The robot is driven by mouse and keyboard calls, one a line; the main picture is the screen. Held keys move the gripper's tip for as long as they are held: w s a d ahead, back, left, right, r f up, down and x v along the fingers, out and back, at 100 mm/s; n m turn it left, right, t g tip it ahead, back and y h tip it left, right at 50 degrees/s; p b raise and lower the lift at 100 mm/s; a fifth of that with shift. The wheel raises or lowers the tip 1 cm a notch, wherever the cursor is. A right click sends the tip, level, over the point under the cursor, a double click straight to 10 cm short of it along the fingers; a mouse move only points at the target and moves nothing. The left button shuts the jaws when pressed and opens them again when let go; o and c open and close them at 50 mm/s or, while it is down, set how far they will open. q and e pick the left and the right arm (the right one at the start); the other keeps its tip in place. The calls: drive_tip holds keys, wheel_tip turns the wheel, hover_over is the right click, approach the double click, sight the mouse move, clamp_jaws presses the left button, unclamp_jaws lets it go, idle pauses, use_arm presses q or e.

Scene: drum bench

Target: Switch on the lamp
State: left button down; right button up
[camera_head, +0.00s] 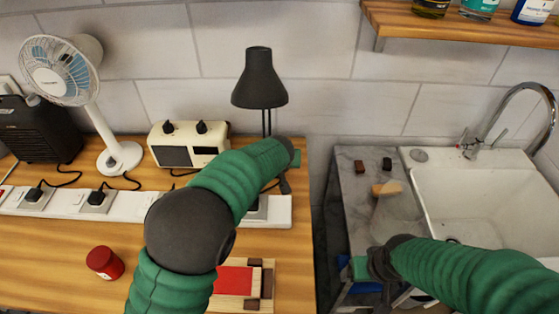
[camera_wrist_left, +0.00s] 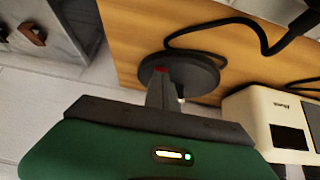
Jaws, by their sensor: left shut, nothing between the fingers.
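The black desk lamp (camera_head: 259,85) stands against the tiled wall, its shade pointing down. Its foot is mostly hidden behind my left arm in the head view. In the left wrist view the round black lamp base (camera_wrist_left: 203,75) shows, with a small red switch (camera_wrist_left: 161,69) on it. My left gripper (camera_head: 284,185) is shut and empty, low beside the lamp stem. In the wrist view its fingertips (camera_wrist_left: 160,80) overlap the base close to the red switch; I cannot tell whether they touch. My right gripper (camera_head: 370,270) hangs over the counter's front; its fingers are unclear.
A white power strip (camera_head: 60,205) with plugs and cables runs along the wooden bench. A fan (camera_head: 121,157), a cream appliance (camera_head: 188,143), a red jar (camera_head: 105,262) and a board with a red panel (camera_head: 232,281) are nearby. A sink (camera_head: 470,190) is at right.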

use_arm(q)
drive_tip(key=f+b, duration=0.1)
drive_tip(key=b, duration=0.2)
drive_tip(key=shift+s+f, duration=0.1)
drive_tip(key=shift+f, duration=0.15)
drive_tip(key=shift+r+t, duration=0.3)
drive_tip(key=shift+r, duration=0.25)
drive_tip(key=shift+r+p, duration=0.5)
drive_tip(key=shift+p, duration=0.15)
drive_tip(key=shift+r, duration=0.3)
